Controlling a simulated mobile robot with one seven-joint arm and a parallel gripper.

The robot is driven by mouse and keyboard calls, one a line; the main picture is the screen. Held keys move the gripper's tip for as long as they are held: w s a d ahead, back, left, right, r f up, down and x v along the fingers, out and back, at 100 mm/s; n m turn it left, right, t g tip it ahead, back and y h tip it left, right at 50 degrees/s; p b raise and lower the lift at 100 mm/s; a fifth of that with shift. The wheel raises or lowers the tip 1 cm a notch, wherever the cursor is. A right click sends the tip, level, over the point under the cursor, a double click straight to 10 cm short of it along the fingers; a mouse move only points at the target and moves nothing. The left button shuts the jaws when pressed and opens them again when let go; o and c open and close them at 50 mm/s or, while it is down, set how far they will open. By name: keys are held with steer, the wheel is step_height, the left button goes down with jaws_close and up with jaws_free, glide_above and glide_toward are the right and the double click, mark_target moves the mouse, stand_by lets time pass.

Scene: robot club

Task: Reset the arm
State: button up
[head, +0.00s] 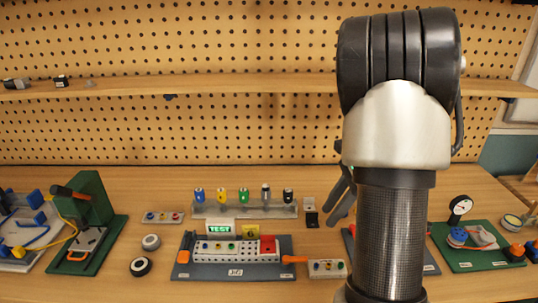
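My arm (395,150) stands upright at the right of the head view, folded at its top. My gripper (338,198) shows only in part, as dark fingers pointing down at the left edge of the arm, above the bench. The arm hides the rest of it, and I cannot tell how far apart the fingers are. I see nothing held in the part that shows.
On the wooden bench (300,184) are a grey jig board (190,274), a rack of colored cylinders (245,210), a green press (90,210), and a green board with a gauge (485,265). A shelf (250,84) crosses the pegboard. My arm hides part of another board.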

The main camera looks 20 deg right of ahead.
steer(key=s+a+r+n+t+h+p, duration=0.2)
steer(key=s+a+r+n+t+h, duration=0.2)
steer(key=s+a+r+n, duration=1.1)
steer(key=a+r+n, duration=0.1)
steer(key=a+n, duration=0.2)
steer(key=n, duration=0.3)
steer(key=shift+s+a, duration=0.25)
steer(key=shift+s, duration=0.1)
